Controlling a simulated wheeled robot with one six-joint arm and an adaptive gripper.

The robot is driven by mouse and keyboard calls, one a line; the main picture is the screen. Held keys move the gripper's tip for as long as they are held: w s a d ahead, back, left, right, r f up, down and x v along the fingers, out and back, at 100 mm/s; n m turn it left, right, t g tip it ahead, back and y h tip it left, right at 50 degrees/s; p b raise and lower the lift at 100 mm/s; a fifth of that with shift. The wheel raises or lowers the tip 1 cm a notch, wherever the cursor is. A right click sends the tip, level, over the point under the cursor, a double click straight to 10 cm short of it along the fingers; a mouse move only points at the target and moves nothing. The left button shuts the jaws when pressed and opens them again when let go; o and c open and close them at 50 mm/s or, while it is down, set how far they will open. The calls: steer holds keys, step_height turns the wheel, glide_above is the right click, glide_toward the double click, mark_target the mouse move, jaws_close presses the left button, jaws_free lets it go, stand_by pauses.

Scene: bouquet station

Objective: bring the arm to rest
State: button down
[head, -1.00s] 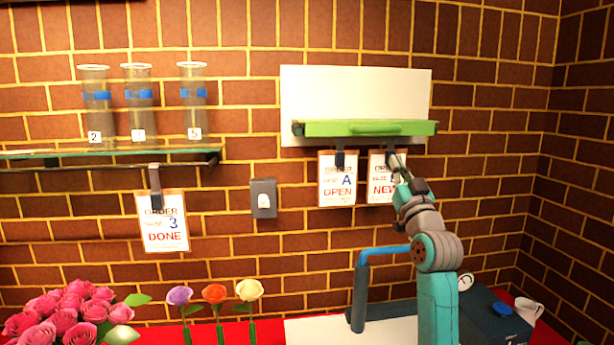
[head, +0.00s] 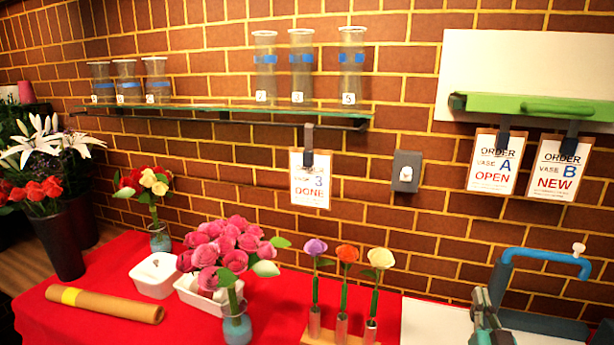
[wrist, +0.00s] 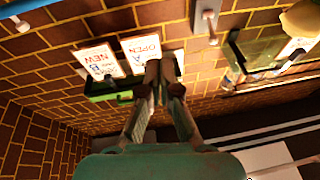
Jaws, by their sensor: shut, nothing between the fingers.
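My gripper (head: 482,298) shows at the bottom right of the head view, low in front of the white board on the table. In the wrist view its fingers (wrist: 160,72) are together and hold nothing. The order card for vase A, marked OPEN (head: 494,162), and the one for vase B, marked NEW (head: 557,168), hang from clips under the green rail (head: 540,105). Both cards also show upside down in the wrist view, beyond the fingertips. The gripper is apart from them. Most of my arm is out of the head view.
A blue bent pipe (head: 548,257) stands right of my gripper. Three single flowers in a wooden stand (head: 314,322) are to its left. A glass shelf (head: 230,113) holds several vases. A DONE card (head: 310,180) hangs below it. Pink flowers (head: 225,250) crowd the red table.

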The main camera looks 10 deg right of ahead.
steer(key=s+a+f+n+g+y, duration=0.2)
steer(key=s+a+f+y, duration=0.2)
steer(key=s+a+f, duration=1.2)
steer(key=s+a+f+n+g+y, duration=0.1)
steer(key=s+a, duration=0.4)
steer(key=s, duration=0.6)
steer(key=s+a+f+n+g+y, duration=0.1)
steer(key=s+a+n+y, duration=0.2)
steer(key=s+a, duration=0.3)
steer(key=s+y, duration=0.1)
steer(key=s, duration=0.4)
steer(key=shift+s+f+g, duration=0.3)
steer(key=shift+f, duration=0.05)
